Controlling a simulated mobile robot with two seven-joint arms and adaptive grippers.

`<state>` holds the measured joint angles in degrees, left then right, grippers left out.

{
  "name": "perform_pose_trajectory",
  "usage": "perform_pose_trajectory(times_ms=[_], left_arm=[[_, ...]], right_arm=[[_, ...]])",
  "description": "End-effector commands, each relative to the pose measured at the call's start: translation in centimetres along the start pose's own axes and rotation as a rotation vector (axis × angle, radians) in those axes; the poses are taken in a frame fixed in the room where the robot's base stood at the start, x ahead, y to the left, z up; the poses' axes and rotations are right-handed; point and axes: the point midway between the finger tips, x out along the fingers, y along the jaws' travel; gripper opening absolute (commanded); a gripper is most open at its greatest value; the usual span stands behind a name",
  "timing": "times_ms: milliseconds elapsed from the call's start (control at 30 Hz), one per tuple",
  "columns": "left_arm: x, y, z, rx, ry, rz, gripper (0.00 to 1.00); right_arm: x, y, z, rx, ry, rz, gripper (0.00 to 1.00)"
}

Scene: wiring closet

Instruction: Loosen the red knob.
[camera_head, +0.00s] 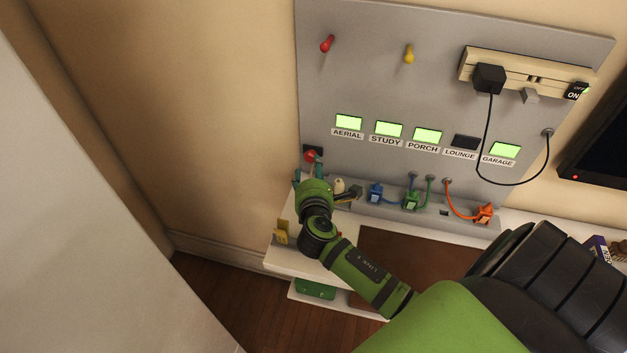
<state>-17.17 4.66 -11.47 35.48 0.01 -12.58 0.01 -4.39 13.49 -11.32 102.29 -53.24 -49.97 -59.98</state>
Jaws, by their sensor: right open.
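The red knob (310,155) sits on a small dark plate at the lower left of the grey panel (370,80), just left of the labelled displays. My right gripper (308,170) is open, its teal fingers pointing up at the panel right below the knob. It partly hides the plate's lower side. I cannot tell whether a finger touches the knob. My left gripper is not in view.
Red (327,43) and yellow (409,53) pegs stick out higher up. A power strip (525,72) holds a black plug (489,78). Blue (375,193), green (411,200) and orange (484,213) plugs sit on the ledge right of my gripper. A wall stands left.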

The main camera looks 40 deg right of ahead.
Motion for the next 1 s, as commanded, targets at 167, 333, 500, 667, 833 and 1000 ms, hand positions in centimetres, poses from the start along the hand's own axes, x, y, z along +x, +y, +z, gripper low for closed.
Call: perform_pose_trajectory(times_ms=[167, 333, 500, 667, 833, 1000], left_arm=[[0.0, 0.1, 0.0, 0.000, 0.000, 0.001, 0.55], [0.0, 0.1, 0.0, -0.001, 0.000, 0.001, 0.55], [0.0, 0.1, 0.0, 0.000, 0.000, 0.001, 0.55], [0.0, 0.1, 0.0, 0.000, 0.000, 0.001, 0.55], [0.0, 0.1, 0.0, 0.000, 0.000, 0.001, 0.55], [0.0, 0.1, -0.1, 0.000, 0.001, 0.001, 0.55]], right_arm=[[-3.8, -0.1, 0.1, 0.002, 0.001, -0.002, 0.55], [-5.8, -0.1, 0.1, 0.000, -0.001, -0.001, 0.55], [-6.4, -0.1, 0.1, -0.001, -0.002, -0.001, 0.55], [-6.4, -0.1, 0.1, -0.001, -0.002, -0.001, 0.55], [-6.3, -0.1, 0.1, 0.000, -0.002, -0.001, 0.55], [-6.3, -0.1, 0.1, 0.000, -0.002, -0.001, 0.55]])
